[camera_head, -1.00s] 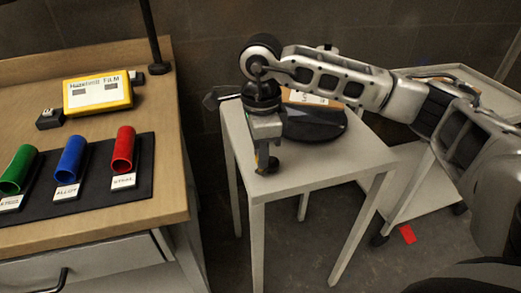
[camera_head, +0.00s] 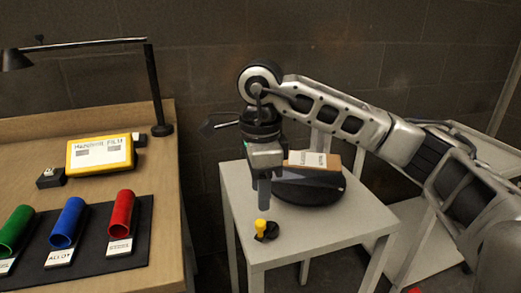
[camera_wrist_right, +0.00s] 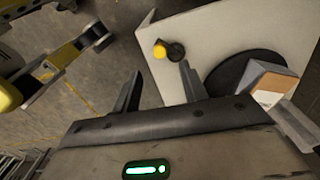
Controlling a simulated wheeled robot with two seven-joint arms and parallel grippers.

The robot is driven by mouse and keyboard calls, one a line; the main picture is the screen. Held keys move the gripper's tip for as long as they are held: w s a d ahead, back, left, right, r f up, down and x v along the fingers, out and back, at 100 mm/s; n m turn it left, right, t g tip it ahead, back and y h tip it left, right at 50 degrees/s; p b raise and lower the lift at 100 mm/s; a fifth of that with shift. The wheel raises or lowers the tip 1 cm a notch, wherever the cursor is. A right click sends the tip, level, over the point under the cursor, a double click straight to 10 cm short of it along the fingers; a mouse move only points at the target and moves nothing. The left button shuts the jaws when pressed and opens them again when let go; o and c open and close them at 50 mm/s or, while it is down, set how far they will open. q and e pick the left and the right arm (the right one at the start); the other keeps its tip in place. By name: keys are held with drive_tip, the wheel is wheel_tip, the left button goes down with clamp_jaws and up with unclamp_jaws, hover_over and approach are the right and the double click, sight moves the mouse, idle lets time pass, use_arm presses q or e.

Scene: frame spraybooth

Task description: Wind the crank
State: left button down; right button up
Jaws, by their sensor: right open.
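The crank has an upright yellow knob (camera_head: 260,227) beside a small black hub (camera_head: 270,231) near the front corner of the small white table (camera_head: 315,228). In the right wrist view the yellow knob (camera_wrist_right: 160,50) shows just beyond the fingertips, with the black hub (camera_wrist_right: 176,51) right of it. My right gripper (camera_head: 264,190) points down above the crank, apart from the knob. In the wrist view this gripper (camera_wrist_right: 161,75) is open, with nothing between its fingers. My left gripper is not in view.
A black round turntable (camera_head: 312,193) carrying a brown box (camera_head: 325,160) stands behind the gripper on the same table. At left, a wooden bench (camera_head: 165,185) holds red (camera_head: 121,215), blue (camera_head: 67,224) and green (camera_head: 16,230) tubes. A gap separates bench and table.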

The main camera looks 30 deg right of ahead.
use_arm(q)
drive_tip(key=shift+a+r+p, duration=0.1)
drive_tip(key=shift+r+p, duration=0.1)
drive_tip(key=shift+p, duration=0.5)
use_arm(e)
wheel_tip(320, 180, up, 8)
drive_tip(key=shift+r, duration=0.2)
